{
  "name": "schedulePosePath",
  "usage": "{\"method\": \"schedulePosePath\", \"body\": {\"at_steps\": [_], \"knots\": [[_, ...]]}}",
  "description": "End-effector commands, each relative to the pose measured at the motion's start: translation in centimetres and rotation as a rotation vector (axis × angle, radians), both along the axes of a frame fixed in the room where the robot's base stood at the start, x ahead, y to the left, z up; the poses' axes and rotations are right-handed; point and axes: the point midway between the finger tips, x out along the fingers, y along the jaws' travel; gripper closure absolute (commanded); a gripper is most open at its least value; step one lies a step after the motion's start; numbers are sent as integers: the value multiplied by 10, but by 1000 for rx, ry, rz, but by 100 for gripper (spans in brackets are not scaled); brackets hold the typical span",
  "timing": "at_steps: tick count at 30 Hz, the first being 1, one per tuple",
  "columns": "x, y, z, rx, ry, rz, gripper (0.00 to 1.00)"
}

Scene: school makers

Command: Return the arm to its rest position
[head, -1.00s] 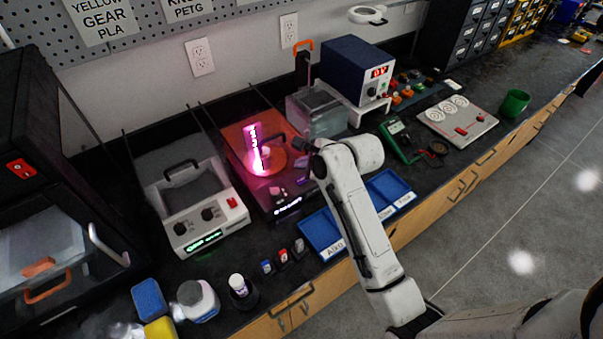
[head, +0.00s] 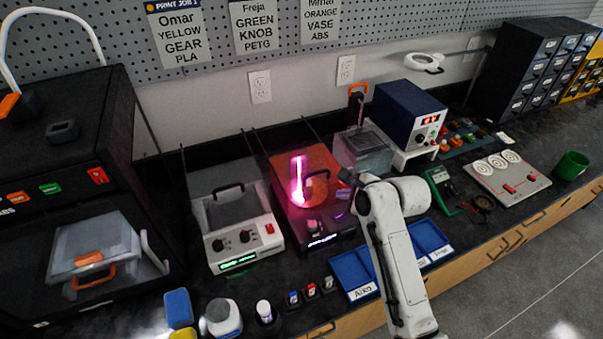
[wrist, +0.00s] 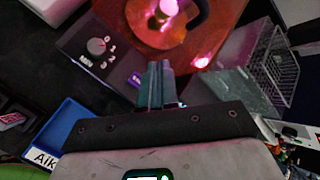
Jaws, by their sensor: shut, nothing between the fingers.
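My gripper (wrist: 160,82) shows in the wrist view with its two fingers together and nothing held between them. In that view the fingers point toward the front of an orange-topped machine with a dial (wrist: 97,46). In the head view my white arm (head: 392,255) reaches up from the bottom edge over the bench. Its end is beside the same orange machine (head: 330,165), which has a glowing pink light. The gripper fingers are mostly hidden behind the wrist in the head view.
Blue trays (head: 352,272) lie under and beside my arm. A grey-lidded machine (head: 236,232) stands to the left, and a clear bin (head: 362,150) and blue power supply (head: 408,112) stand behind. Small bottles line the front edge. Open floor (head: 540,290) is at the lower right.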

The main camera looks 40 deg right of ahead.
Motion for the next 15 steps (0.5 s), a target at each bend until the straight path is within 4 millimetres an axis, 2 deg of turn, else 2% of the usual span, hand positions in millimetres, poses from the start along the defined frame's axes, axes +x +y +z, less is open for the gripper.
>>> {"method": "schedulePosePath", "body": {"at_steps": [8,11,15], "knots": [[-2,3,-2,-16,9,21,100],[-12,16,-12,-80,51,108,100],[-42,49,-33,-260,154,367,100]]}}
